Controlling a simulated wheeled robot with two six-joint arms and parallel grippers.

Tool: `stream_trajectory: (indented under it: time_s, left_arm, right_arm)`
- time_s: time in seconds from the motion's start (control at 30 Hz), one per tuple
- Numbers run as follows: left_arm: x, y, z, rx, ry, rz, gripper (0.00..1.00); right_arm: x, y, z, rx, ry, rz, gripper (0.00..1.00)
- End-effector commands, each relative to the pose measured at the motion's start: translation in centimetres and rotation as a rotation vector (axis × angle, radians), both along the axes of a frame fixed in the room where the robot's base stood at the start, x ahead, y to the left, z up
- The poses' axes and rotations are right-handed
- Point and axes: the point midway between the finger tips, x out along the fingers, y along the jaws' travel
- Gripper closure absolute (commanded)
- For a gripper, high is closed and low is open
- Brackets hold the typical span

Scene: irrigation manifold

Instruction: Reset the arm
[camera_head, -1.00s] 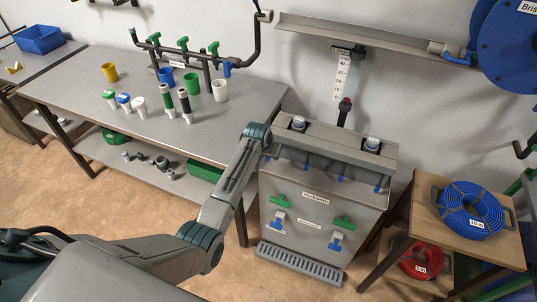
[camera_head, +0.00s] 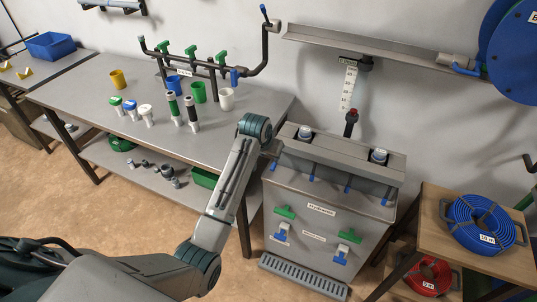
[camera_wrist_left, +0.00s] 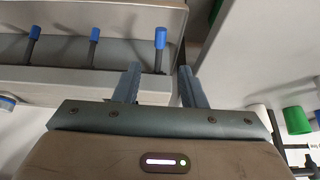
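My left arm comes in from the lower left in the head view, and its gripper (camera_head: 273,149) is at the left end of the grey hydraulic cabinet (camera_head: 322,210), partly hidden behind the wrist. In the left wrist view the two fingers (camera_wrist_left: 160,84) stand apart with nothing between them, so the gripper is open and empty. Beyond them is a grey ledge with blue-tipped levers (camera_wrist_left: 160,40); the nearest lever appears close to the fingers, but I cannot tell the distance. My right gripper is in neither view.
A grey workbench (camera_head: 85,98) left of the arm holds cups, bottles and a pipe manifold (camera_head: 205,62) with green taps. A drain grate (camera_head: 302,276) lies before the cabinet. A wooden stand (camera_head: 435,215) at the right holds a blue hose coil (camera_head: 480,224).

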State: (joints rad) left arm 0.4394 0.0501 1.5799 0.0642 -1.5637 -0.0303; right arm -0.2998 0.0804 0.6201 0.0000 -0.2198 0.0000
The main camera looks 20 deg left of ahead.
Motion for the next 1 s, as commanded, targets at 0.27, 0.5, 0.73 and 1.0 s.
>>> stream_trajectory:
  time_s: [0.27,0.5,0.73,1.0]
  left_arm:
    - [0.0,0.0,0.1,0.0,0.0,0.0,0.63]
    - [-0.1,0.0,-0.3,0.0,0.003,0.0,0.63]
    - [-2.6,0.7,-10.2,0.007,0.06,0.016,0.63]
    - [-12.1,2.1,-28.0,0.03,0.148,0.036,0.63]
  right_arm:
    - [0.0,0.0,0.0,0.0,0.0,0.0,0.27]
    - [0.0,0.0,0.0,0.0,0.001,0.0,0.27]
    - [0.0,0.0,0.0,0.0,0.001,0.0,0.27]
    - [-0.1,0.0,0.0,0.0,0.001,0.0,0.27]
